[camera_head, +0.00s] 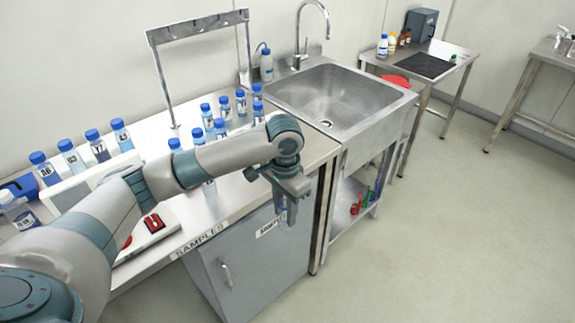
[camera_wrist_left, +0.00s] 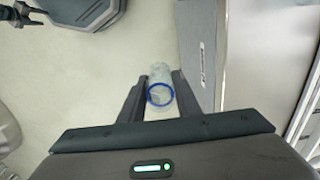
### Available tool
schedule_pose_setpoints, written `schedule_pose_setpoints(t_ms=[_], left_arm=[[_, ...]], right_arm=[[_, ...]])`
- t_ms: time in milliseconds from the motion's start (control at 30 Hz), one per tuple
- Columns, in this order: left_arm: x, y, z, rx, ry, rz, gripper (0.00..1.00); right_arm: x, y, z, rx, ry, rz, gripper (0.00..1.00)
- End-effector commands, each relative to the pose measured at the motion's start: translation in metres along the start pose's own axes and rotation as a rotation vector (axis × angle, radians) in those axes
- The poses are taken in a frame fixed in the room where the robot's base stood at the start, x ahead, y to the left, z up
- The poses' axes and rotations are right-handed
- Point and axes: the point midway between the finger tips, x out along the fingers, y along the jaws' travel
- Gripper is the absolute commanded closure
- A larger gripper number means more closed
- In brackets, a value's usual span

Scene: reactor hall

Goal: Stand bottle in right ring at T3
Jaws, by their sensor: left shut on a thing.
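My left gripper (camera_head: 284,208) hangs in front of the sample bench's right end, beside the grey cabinet, and is shut on a clear bottle (camera_head: 282,214). In the left wrist view the bottle (camera_wrist_left: 160,78) shows a blue ring at its near end and sits between the two dark fingers of the left gripper (camera_wrist_left: 159,88), over bare floor. A dark gripper-like part (camera_wrist_left: 22,14), probably my right gripper, shows at the top left of that view; its jaws are too small to read. I cannot make out the right ring or a T3 label.
Several blue-capped bottles (camera_head: 120,134) stand on the bench (camera_head: 240,188). A steel sink (camera_head: 330,95) adjoins it. Another table (camera_head: 548,50) stands far right. The floor (camera_head: 450,220) at right is clear.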

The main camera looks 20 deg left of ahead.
Motion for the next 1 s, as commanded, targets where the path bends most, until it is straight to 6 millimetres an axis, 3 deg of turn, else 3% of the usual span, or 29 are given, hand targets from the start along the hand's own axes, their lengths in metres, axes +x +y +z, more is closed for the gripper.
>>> schedule_pose_setpoints(t_ms=[33, 200, 400, 567, 833, 933, 1000], left_arm=[[0.015, 0.016, 0.017, -0.042, -0.005, 0.003, 0.91], [0.045, 0.059, 0.065, -0.218, -0.003, 0.003, 0.91], [0.06, 0.092, 0.103, -0.36, -0.001, 0.001, 0.91], [0.063, 0.102, 0.114, -0.407, 0.0, 0.0, 0.91], [0.063, 0.102, 0.115, -0.414, 0.001, -0.001, 0.91], [0.063, 0.102, 0.115, -0.414, 0.001, -0.001, 0.91], [0.063, 0.102, 0.115, -0.414, 0.001, -0.001, 0.91]], right_arm=[[0.0, 0.0, 0.0, 0.0, 0.0, 0.0, 0.49], [0.001, 0.0, 0.0, 0.0, 0.0, 0.0, 0.49], [0.001, 0.0, 0.0, 0.0, 0.0, 0.0, 0.49], [0.001, 0.0, 0.0, 0.0, 0.0, 0.0, 0.49], [0.002, 0.0, 0.0, 0.0, 0.0, 0.0, 0.49], [0.002, 0.0, 0.0, 0.0, 0.0, 0.0, 0.69], [0.002, 0.0, 0.0, 0.0, 0.0, 0.0, 0.69]])
